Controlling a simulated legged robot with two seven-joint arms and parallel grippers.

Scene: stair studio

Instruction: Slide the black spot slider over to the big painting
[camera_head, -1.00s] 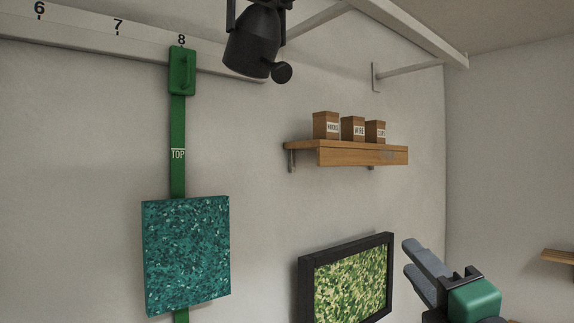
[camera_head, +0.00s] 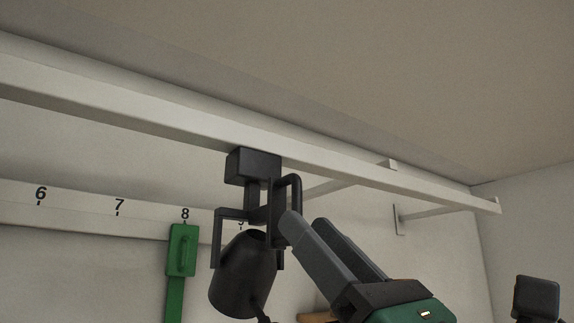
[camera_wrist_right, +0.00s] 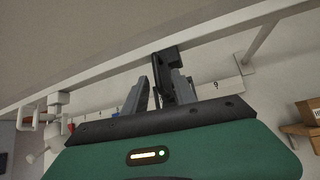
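The black spot slider (camera_head: 253,166) hangs from the pale overhead rail, with its black lamp (camera_head: 243,275) below and a looped black handle (camera_head: 293,195) on its right side. It also shows in the wrist view (camera_wrist_right: 166,62), just beyond and between the fingertips. My right gripper (camera_head: 307,225) is at the handle from the lower right. Its grey fingers stand apart in the wrist view (camera_wrist_right: 160,85) and are not closed on the handle; I cannot tell whether they touch it. No painting shows in the head view now. My left gripper is not in view.
The long rail (camera_head: 400,178) runs on past the slider to a wall bracket (camera_head: 399,220) at the right. A numbered wall strip (camera_head: 80,212) carries a green slider (camera_head: 181,250). White lamps (camera_wrist_right: 55,115) show left in the wrist view, and brown boxes (camera_wrist_right: 308,112) at right.

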